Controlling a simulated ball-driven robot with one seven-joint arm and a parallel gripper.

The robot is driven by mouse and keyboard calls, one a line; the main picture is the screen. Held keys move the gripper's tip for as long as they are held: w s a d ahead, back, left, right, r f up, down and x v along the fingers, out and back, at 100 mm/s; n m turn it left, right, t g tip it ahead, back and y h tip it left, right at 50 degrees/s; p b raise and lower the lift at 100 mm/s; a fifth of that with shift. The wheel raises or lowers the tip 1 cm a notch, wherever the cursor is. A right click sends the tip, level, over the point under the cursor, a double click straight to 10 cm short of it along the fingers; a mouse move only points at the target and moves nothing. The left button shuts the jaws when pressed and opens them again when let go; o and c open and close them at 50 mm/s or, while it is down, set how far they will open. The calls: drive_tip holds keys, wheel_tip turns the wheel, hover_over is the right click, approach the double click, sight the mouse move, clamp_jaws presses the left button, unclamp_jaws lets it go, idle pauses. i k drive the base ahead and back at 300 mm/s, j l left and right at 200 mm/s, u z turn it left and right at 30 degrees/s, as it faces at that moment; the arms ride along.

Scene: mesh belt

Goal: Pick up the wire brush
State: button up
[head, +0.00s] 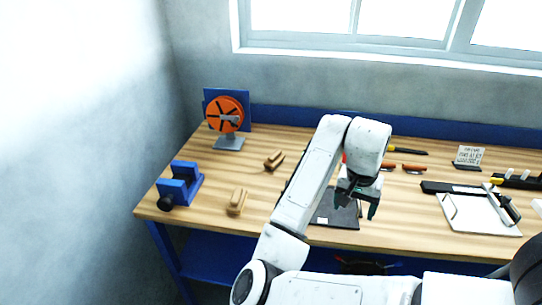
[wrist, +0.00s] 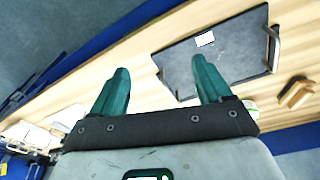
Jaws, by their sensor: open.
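Two small wooden-backed pieces lie on the bench left of my arm in the head view. One wooden piece (head: 274,160) is farther back, with a darker underside. The other wooden piece (head: 237,201) is nearer the front edge. Either could be the wire brush; bristles are too small to tell. The farther piece seems to show in the wrist view (wrist: 296,92) at the right edge. My gripper (head: 356,205) is open and empty, above the bench by a dark tray and to the right of both pieces. Its two green fingers (wrist: 160,66) are spread apart in the wrist view.
The dark tray (wrist: 228,58) with a white label and end handles lies below my gripper. A blue vise (head: 180,186) and an orange disc on a stand (head: 225,114) are at left. A blue rail (head: 290,119) runs behind.

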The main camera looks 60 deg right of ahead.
sight(273, 161)
drive_tip(key=i+l, duration=1.05)
drive_tip(key=i, duration=0.1)
